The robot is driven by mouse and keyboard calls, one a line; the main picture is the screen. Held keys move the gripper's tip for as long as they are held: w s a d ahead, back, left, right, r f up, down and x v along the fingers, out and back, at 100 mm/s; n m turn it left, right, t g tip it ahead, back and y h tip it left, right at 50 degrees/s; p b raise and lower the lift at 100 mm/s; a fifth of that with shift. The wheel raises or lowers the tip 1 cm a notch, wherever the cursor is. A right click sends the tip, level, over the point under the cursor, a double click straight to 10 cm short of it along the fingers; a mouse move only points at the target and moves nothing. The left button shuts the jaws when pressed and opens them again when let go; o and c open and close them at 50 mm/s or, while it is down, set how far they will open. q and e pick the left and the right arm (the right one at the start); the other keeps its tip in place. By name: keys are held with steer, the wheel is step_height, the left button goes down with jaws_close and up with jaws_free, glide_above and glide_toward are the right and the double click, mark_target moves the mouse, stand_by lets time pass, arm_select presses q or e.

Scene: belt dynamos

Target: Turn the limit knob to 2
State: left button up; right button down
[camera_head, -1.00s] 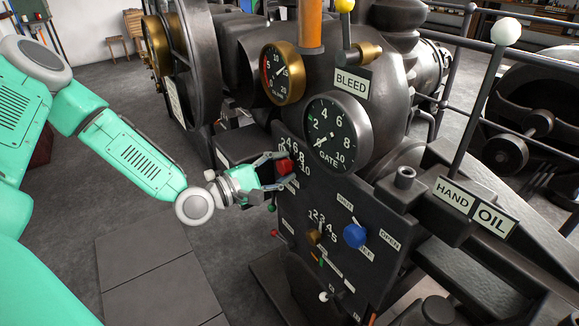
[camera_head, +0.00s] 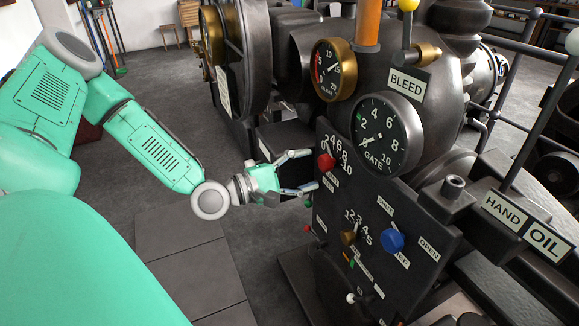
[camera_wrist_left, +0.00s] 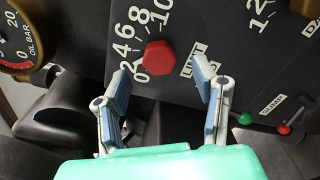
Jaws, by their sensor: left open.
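The limit knob is a red, faceted knob (camera_head: 327,162) on the dark upright panel (camera_head: 350,205), beside a white scale from 0 to 10. In the left wrist view the red knob (camera_wrist_left: 159,55) is in full view, with a partly covered LIMIT label beside it. I cannot make out a pointer on it. My left gripper (camera_head: 310,170) is open and empty, just left of the knob and facing the panel. In the left wrist view its two fingers (camera_wrist_left: 163,82) stand apart, with the knob beyond the gap between them. My right gripper is not in view.
A gold-coloured knob (camera_head: 348,238) and a blue knob (camera_head: 392,240) sit lower on the panel. The GATE gauge (camera_head: 386,135) and a brass-rimmed gauge (camera_head: 334,70) are above. Small levers stick out at the panel's left edge. The floor left of the machine is clear.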

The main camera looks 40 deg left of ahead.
arm_select(q)
steer(key=v, duration=0.7)
steer(key=shift+s+d, duration=0.2)
steer(key=shift+d, duration=0.1)
steer(key=shift+r, duration=0.1)
